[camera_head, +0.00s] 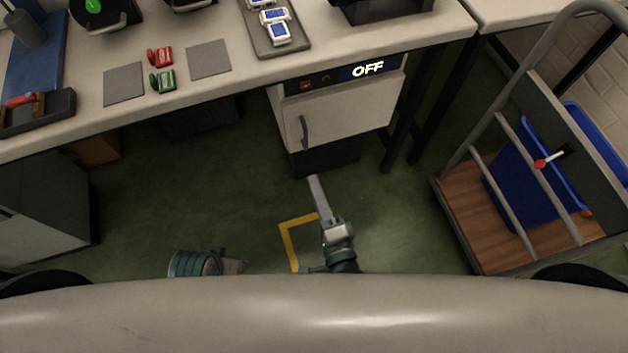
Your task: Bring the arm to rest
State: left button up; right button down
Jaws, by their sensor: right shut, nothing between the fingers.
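My right gripper (314,183) shows in the middle of the head view, below the bench and over the green floor. Its long grey fingers are together with nothing between them, and they point toward the white cabinet under the bench. It appears apart from everything around it. My left arm's end (205,263) shows low, left of centre, just above my own body. Its fingers are not clear, so I cannot tell whether that gripper is open or shut.
The bench (230,88) crosses the top, holding red (160,56) and green (163,80) parts and a grey tray (280,48). A white cabinet (345,110) reads OFF. A cart (465,215) with a blue bin (520,190) stands at right. Open floor lies between.

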pick_arm(q)
jog(key=shift+w+f, duration=0.1)
jog(key=shift+w, duration=0.1)
dwell(0.3)
pick_arm(e)
jog(key=s+d+f+n+g+p, duration=0.2)
jog(key=d+f+n+g+p, duration=0.1)
jog(key=f+n, duration=0.3)
jog(key=s+d+f+n+g+p, duration=0.1)
jog(key=d+f+n+g+p, duration=0.2)
jog(key=f, duration=0.5)
pick_arm(q)
notch_tip(320, 180, down, 13)
jog(key=w+d+t+p, duration=0.1)
jog(key=d+t+p, duration=0.1)
jog(key=p, duration=0.1)
jog(key=shift+d+f+t+h+p, duration=0.2)
jog(key=shift+t+h+p, duration=0.1)
jog(key=shift+h, duration=0.1)
pick_arm(e)
jog(key=s+d+f+n+g+h, duration=0.4)
jog(key=s+d+f+n, duration=0.4)
jog(key=s+d+f, duration=0.2)
notch_tip(320, 180, down, 3)
jog(key=shift+d+r+g, duration=0.1)
jog(key=shift+d+g, duration=0.8)
jog(key=shift+d, duration=0.25)
jog(key=shift+s, duration=0.1)
